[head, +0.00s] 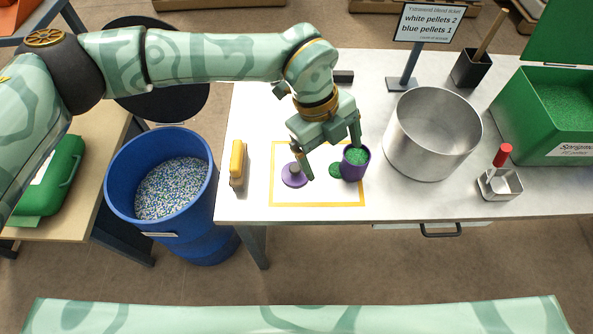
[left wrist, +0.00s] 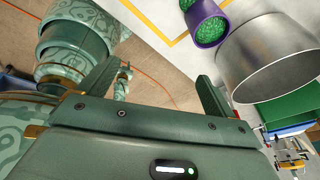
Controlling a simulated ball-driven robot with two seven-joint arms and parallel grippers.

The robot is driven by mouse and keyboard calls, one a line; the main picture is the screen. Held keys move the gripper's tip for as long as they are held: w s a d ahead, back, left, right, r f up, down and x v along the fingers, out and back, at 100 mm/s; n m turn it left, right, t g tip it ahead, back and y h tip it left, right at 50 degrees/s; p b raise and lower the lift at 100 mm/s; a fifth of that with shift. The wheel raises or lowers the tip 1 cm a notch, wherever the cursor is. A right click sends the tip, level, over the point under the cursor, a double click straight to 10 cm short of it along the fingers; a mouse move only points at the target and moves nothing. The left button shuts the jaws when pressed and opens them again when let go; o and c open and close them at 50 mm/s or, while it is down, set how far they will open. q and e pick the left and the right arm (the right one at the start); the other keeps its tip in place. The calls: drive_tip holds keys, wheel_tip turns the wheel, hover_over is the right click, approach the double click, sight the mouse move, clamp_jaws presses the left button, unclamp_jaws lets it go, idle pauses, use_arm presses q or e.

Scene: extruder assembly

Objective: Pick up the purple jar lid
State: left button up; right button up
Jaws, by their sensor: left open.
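The purple jar lid (head: 294,180) lies on the white table inside a yellow outlined square, with a small knob on top. Beside it to the right stands the purple jar (head: 356,173), filled with green pellets; it also shows in the left wrist view (left wrist: 207,36). My left gripper (head: 333,160) is open, its fingers pointing down. One finger appears close to the lid's right side, the other overlaps the jar's top in the picture; contact cannot be told. The lid cannot be made out in the left wrist view. My right gripper is not in view.
Green pellets (head: 335,170) lie left of the jar. A large metal pot (head: 432,165) stands to the right. A yellow-handled tool (head: 237,162) lies to the left. A blue barrel (head: 205,225) stands left of the table.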

use_arm(q)
drive_tip(key=w+a+n+t+y, duration=0.2)
drive_tip(key=w+a+y, duration=0.1)
drive_tip(key=w+a, duration=0.35)
drive_tip(key=b, duration=0.3)
hover_over(295, 167)
wheel_tip(295, 167, down, 9)
wheel_tip(295, 167, down, 6)
drive_tip(key=shift+f+b, duration=0.1)
drive_tip(key=shift+b, duration=1.05)
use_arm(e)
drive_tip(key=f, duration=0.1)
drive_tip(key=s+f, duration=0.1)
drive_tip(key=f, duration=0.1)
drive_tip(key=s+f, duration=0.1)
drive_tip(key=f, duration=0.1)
use_arm(q)
drive_tip(key=c, duration=1.1)
